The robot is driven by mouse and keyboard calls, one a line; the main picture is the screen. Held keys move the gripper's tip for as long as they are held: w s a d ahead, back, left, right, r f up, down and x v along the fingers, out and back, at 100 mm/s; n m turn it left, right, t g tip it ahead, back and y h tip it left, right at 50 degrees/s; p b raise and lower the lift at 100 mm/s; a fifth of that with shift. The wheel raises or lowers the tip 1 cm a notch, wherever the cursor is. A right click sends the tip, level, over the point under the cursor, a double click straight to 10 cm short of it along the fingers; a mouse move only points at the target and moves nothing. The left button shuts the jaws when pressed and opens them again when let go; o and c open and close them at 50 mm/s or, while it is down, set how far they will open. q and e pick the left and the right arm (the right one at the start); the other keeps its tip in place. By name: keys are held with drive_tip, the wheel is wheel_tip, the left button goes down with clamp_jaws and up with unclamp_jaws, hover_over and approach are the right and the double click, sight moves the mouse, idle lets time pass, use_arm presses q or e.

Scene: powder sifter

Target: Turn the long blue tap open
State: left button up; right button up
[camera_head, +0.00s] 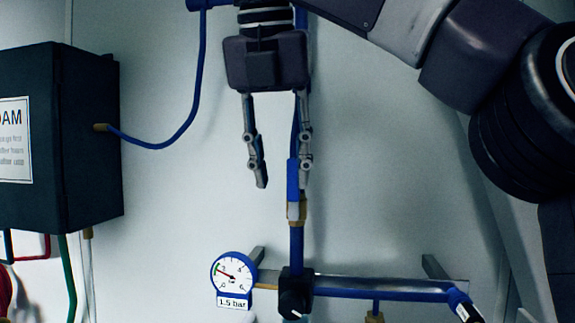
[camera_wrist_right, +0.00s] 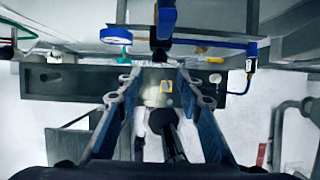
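The long blue tap is most likely the upright blue lever (camera_head: 292,180) on the vertical blue pipe, just above a brass fitting (camera_head: 296,218). My right gripper (camera_head: 283,184) points down in front of the wall, its two fingers spread apart. In the head view the lever shows beside and partly behind its right finger; I cannot tell whether they touch. In the wrist view the open fingers (camera_wrist_right: 163,98) have nothing visibly clamped between them, and a blue part (camera_wrist_right: 166,20) shows beyond them at the top. My left gripper is in neither view.
A round gauge (camera_head: 235,274) reading low, labelled 1.5 bar, sits lower left of the lever. A black valve knob (camera_head: 295,291) and a horizontal blue pipe (camera_head: 385,290) lie below. A dark box (camera_head: 85,140) with a blue hose (camera_head: 165,143) is at left.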

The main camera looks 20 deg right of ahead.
drive_tip(key=s+a, duration=0.1)
drive_tip(key=s, duration=0.1)
drive_tip(key=s+a, duration=0.2)
